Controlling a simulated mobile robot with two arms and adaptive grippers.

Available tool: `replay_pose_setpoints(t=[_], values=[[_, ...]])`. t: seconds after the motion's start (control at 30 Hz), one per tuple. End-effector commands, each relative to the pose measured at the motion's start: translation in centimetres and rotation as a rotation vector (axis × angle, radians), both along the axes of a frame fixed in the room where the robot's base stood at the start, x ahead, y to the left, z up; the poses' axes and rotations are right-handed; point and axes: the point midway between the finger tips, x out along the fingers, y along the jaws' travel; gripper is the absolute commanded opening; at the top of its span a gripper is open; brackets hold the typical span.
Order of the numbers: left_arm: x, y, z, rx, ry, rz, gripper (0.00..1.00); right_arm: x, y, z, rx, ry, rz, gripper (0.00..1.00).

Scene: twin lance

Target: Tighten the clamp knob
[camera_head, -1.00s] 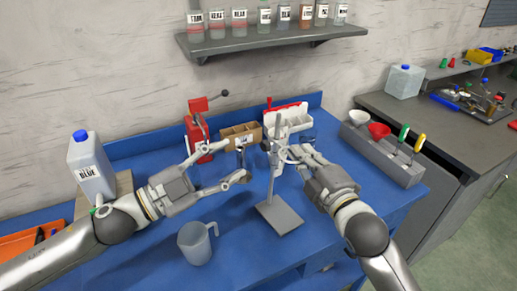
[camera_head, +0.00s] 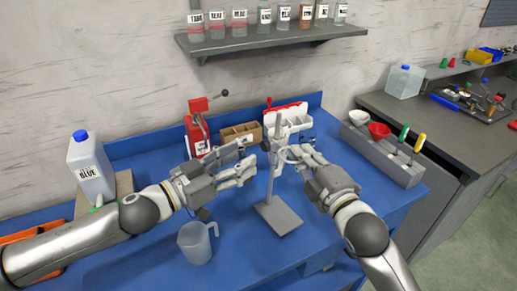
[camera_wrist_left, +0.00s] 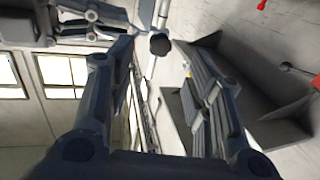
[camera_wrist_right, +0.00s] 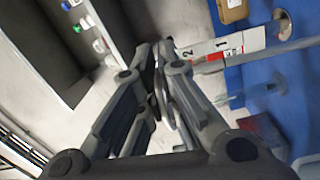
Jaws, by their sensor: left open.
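A grey lab stand has an upright rod (camera_head: 273,180) on a flat base (camera_head: 279,219). A small dark clamp knob (camera_head: 265,146) sits at the rod's upper part; it shows clearly in the left wrist view (camera_wrist_left: 160,44), beyond and between my left fingertips. My left gripper (camera_head: 250,164) is open, left of the rod, its fingers pointing at the knob and apart from it. My right gripper (camera_head: 289,153) is at the clamp on the rod's right side. Its fingers are close together in the right wrist view (camera_wrist_right: 158,55); whether they grip the clamp is hidden.
A clear jug (camera_head: 196,243) stands near the front of the blue table. A red press (camera_head: 197,135), a cardboard box (camera_head: 240,134) and a white rack (camera_head: 292,117) stand behind. A blue-capped bottle (camera_head: 90,170) is at left, a grey funnel holder (camera_head: 382,157) at right.

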Motion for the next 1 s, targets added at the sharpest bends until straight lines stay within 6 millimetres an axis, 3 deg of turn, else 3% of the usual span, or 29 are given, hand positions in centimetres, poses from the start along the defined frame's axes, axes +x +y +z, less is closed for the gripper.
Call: replay_pose_setpoints(t=[0.3, 0.77, 1.0], values=[[3.3, -4.0, 0.1, 0.0, -0.001, -0.001, 0.47, 0.0, 0.0, 0.0, 0.002, 0.002, 0.001, 0.0], [4.0, -4.9, 0.0, 0.001, -0.001, 0.0, 0.47, 0.0, 0.0, 0.0, 0.003, 0.001, 0.001, 0.0], [4.0, -4.9, 0.0, 0.001, -0.001, 0.0, 0.18, 0.0, 0.0, 0.0, 0.003, 0.001, 0.001, 0.0]])
